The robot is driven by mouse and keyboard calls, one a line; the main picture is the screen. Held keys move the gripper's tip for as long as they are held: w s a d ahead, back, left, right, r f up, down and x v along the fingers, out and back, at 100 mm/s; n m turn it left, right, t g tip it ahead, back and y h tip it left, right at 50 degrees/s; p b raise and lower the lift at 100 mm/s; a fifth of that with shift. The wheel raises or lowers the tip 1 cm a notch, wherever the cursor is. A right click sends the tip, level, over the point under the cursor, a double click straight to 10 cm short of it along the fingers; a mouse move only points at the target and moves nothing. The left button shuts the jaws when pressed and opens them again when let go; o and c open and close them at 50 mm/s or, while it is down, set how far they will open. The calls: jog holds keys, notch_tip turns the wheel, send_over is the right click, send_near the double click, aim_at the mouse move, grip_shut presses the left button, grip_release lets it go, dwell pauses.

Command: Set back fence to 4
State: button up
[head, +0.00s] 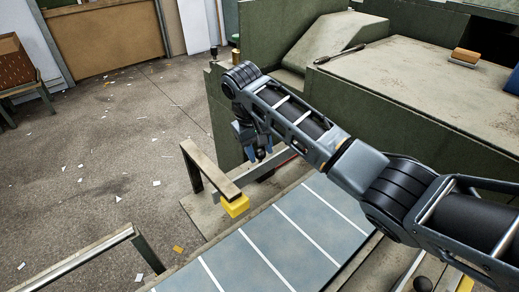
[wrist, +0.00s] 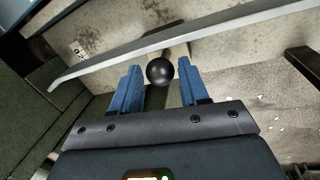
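My gripper (wrist: 159,70) is open, with its two blue fingers apart in the wrist view. A black ball knob (wrist: 160,71) shows between the fingertips, with visible gaps on both sides. In the head view my gripper (head: 252,152) points down beside the knob (head: 260,154), behind the blue-grey table. A long pale metal strip (wrist: 200,32) crosses the wrist view beyond the knob. A small white label (wrist: 77,49) is at upper left; its mark is too small to read surely. I cannot tell which part is the back fence, and no setting is readable.
The blue-grey table (head: 262,256) has several white lines. A bracket (head: 207,172) with a yellow block (head: 235,206) stands at its left edge. A green machine body (head: 400,113) rises at right. A rail (head: 85,262) stands at lower left. Open floor with paper scraps lies left.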

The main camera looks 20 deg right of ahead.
jog(key=shift+o, duration=1.1)
jog(key=shift+r, duration=0.1)
notch_tip(320, 180, up, 8)
jog(key=a+p, duration=0.1)
jog(key=shift+a+f, duration=0.25)
jog(key=shift+s+f, duration=0.1)
jog(key=shift+s, duration=0.1)
